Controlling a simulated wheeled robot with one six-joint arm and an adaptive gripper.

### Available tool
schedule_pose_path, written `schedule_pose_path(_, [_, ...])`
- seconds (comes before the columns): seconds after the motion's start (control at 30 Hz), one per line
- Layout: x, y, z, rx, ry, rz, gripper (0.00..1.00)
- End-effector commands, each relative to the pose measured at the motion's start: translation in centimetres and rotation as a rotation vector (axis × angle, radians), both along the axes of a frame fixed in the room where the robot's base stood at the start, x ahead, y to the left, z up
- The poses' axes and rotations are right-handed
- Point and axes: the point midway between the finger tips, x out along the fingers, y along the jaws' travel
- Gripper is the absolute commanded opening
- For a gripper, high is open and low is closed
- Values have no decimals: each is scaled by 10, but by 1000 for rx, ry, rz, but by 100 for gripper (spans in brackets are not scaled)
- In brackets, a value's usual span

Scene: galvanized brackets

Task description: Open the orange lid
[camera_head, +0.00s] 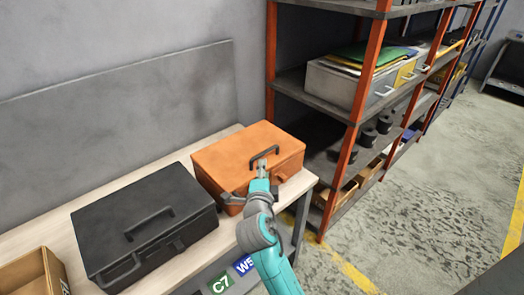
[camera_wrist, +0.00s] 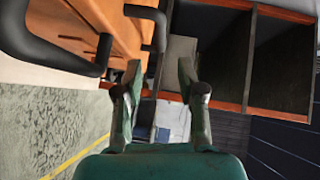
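The orange box with its orange lid (camera_head: 235,150) stands on the bench, and the lid is shut. A black handle (camera_head: 264,153) sits on the lid. My gripper (camera_head: 262,168) is at the front of the lid, just below this handle in the head view. In the wrist view my gripper (camera_wrist: 158,72) has its two fingers apart with no part of the box clearly between them. The orange box (camera_wrist: 122,25) is at the upper left there, with black handle parts beside the left finger. My arm hides some of the box's front; whether a finger touches is unclear.
A black case (camera_head: 145,220) stands left of the orange box on the bench (camera_head: 100,200). An open cardboard box (camera_head: 35,275) is at the near left. An orange-post shelf rack (camera_head: 355,100) stands close on the right. A grey wall is behind.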

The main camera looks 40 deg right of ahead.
Motion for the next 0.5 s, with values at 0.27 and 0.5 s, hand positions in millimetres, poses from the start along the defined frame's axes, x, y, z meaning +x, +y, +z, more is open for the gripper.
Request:
schedule_pose_path(0.27, [22,-22,-3,1,-2,-4,39])
schedule_pose_path(0.5, [53,-51,-9,0,-1,-3,39])
